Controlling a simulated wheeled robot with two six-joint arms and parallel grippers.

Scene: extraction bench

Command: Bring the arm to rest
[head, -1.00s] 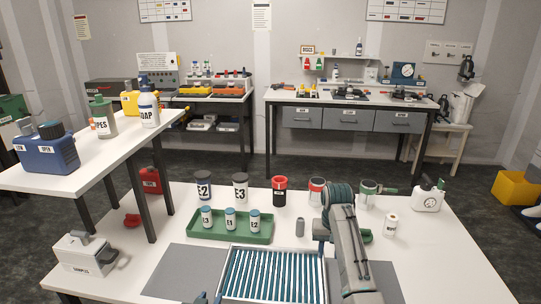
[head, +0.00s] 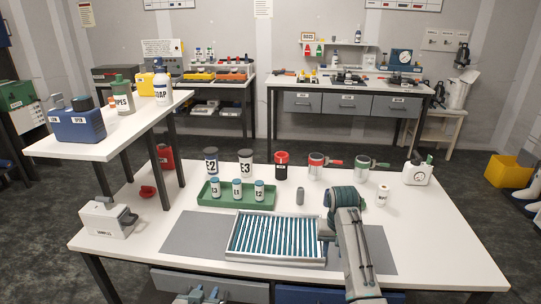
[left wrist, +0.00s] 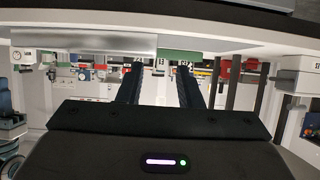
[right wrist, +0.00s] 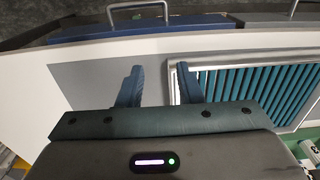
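My right arm reaches over the white table from the lower right in the head view. Its gripper (head: 326,229) is low by the right end of the tray of teal strips (head: 275,262). In the right wrist view its two fingers (right wrist: 160,88) are apart with nothing between them, one over the grey mat and one at the tray's rim. Whether they touch it I cannot tell. My left gripper (head: 203,296) is at the bottom edge of the head view, in front of the table. Its fingers (left wrist: 158,85) are apart and empty in the left wrist view.
A green tray (head: 236,204) with small labelled bottles stands behind the strip tray. Several jars and cups line the table's back. A grey capsule (head: 300,197) stands near the right arm. A samples box (head: 107,217) is at left. The table's right front is clear.

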